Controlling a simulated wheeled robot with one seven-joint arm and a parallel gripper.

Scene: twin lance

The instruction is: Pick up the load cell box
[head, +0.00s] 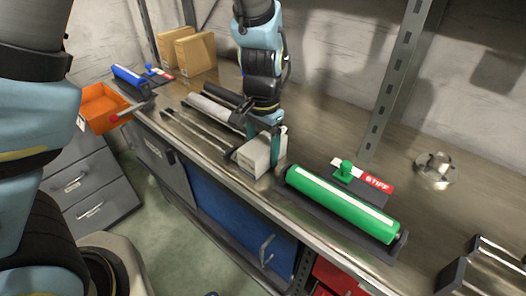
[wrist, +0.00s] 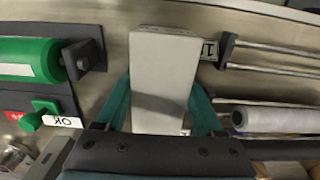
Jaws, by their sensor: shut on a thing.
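The load cell box is a small white box (head: 255,155) near the front edge of the metal workbench, in the middle of the head view. In the wrist view the white box (wrist: 163,80) stands upright in the picture between two teal fingers. My gripper (head: 263,140) reaches down to it from above, and its fingers (wrist: 162,105) are shut on the box's two sides. The lower part of the box is partly hidden by the gripper body in the wrist view. I cannot tell whether the box touches the bench.
A green roller (head: 342,203) on a dark base lies close right of the box, with a red STIFF label (head: 378,183) behind it. Metal rods (head: 200,128) and a grey roll (head: 213,108) lie to the left. An orange bin (head: 100,105) and cardboard boxes (head: 195,53) are farther left.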

